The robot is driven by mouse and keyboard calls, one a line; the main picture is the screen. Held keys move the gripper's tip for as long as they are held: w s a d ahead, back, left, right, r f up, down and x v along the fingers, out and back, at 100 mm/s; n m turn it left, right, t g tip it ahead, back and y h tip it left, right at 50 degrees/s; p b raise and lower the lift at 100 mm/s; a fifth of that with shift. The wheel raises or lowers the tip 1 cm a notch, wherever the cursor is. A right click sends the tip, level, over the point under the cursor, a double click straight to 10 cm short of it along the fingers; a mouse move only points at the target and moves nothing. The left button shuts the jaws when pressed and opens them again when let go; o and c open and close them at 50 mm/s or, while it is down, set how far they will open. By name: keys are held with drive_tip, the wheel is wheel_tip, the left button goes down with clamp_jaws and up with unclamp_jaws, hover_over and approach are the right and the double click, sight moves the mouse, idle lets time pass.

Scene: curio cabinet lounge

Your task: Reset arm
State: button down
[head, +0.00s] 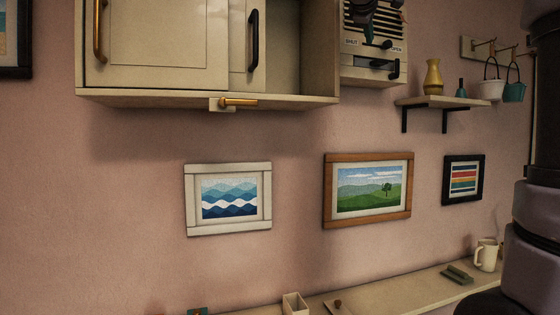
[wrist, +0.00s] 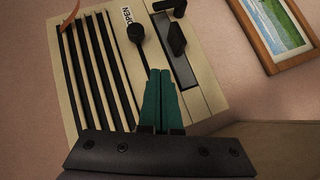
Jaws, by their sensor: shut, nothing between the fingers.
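My gripper (wrist: 163,74) shows in the wrist view as two teal fingers pressed together, with nothing between them. It is in front of a cream vent panel (wrist: 205,82) with dark slats. I cannot tell whether the fingers touch the rod. In the head view the vent panel (head: 352,66) hangs right of the wall cabinet, and dark shapes cover part of its slats.
The wall cabinet (head: 160,45) has an open section at its right end. A small shelf (head: 440,101) with a yellow vase (head: 433,77) juts out to the right. Framed pictures hang below, including a landscape (head: 368,190). A long ledge (head: 400,289) bears a mug (head: 487,256).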

drive_tip(key=s+f+m+g+y, duration=0.2)
drive_tip(key=s+f+m, duration=0.2)
drive_tip(key=s+f, duration=0.5)
drive_tip(key=s+a+f+m+g+y, duration=0.1)
drive_tip(key=s+f+m+g+y, duration=0.1)
drive_tip(key=s+f+m, duration=0.3)
drive_tip(key=s+f+m+g+y, duration=0.2)
drive_tip(key=s+f+m+y, duration=0.2)
drive_tip(key=s+f, duration=0.9)
wheel_tip(320, 180, down, 12)
drive_tip(key=shift+s+a+r+m, duration=0.15)
drive_tip(key=shift+s+r+m, duration=0.1)
drive_tip(key=shift+m, duration=0.15)
